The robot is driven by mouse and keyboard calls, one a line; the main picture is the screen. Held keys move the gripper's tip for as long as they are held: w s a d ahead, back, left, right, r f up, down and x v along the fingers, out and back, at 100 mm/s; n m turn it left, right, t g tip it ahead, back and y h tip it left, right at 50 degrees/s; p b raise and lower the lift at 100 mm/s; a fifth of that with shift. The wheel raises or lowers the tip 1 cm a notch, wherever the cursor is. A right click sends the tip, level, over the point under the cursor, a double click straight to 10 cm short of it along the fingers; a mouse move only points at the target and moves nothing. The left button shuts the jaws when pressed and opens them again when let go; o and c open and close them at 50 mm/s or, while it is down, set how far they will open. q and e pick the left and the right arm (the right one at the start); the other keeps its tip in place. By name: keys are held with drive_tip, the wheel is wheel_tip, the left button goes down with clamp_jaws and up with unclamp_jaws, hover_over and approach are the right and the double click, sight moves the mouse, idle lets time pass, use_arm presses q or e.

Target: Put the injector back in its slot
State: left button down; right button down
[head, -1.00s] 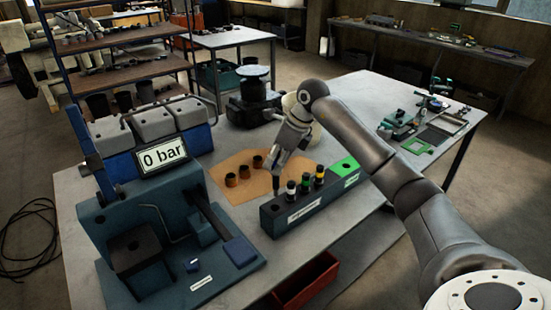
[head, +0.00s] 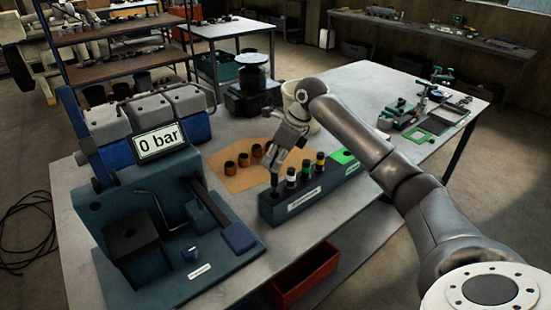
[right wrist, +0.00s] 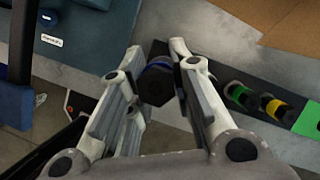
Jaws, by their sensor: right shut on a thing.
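The dark injector with a blue band (right wrist: 157,82) is between the fingers of my right gripper (head: 277,166), which is shut on it. In the head view its dark lower end (head: 274,182) is at the left end of the teal injector rack (head: 268,211). I cannot tell how far it is inside the slot there. Three other injectors, with white (head: 291,175), yellow (head: 320,160) and green (head: 306,168) bands, stand upright in the rack to the right. The right wrist view also shows the gripper (right wrist: 157,75) above the rack. My left gripper is not in view.
A test stand (head: 130,222) reading "0 bar" stands left of the rack. Several brown cups stand on a tan mat (head: 225,181) behind it. The rack's right end has a green patch (head: 343,156). A red bin (head: 305,274) is below the front edge.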

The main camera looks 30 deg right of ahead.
sight(275, 184)
idle(0.7)
drive_tip(key=shift+f+b, duration=1.35)
drive_tip(key=shift+f, duration=0.5)
drive_tip(key=shift+f+b, duration=1.25)
drive_tip(key=shift+f, duration=0.5)
drive_tip(key=shift+f+b, duration=0.95)
drive_tip(key=shift+f, duration=0.25)
